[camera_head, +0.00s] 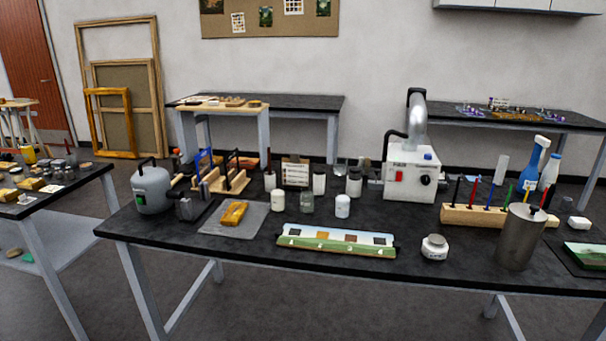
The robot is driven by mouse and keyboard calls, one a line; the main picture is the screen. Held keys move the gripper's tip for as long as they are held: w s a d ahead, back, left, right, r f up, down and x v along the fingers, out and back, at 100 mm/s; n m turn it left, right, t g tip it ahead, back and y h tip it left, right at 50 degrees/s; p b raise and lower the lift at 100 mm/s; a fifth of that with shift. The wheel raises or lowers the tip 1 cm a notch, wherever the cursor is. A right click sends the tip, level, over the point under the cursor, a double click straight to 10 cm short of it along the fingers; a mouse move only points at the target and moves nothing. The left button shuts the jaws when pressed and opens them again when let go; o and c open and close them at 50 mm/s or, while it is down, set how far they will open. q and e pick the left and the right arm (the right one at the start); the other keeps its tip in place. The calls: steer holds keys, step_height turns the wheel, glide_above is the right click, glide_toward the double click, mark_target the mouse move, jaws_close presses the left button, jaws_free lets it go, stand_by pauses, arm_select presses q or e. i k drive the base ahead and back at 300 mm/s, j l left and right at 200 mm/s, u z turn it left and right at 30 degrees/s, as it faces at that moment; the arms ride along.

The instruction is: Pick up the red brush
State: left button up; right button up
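A wooden block (470,215) holds a row of thin upright tools on the right part of the black table. One of them is a slim red tool (473,192), which looks like the red brush; its tip is too small to make out. It stands between a black tool (457,190) and a blue one (490,192). Another tool with some red (546,194) shows farther right, partly behind a metal canister. Neither of my grippers is in view.
The metal canister (520,240) stands in front of the block's right end. A white machine with a duct (410,180) is left of the block, and spray bottles (535,162) stand behind it. A small white jar (434,247) and a painted strip (337,241) lie nearer the front edge.

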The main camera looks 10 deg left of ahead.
mark_target(472, 200)
steer(key=i+j, duration=0.85)
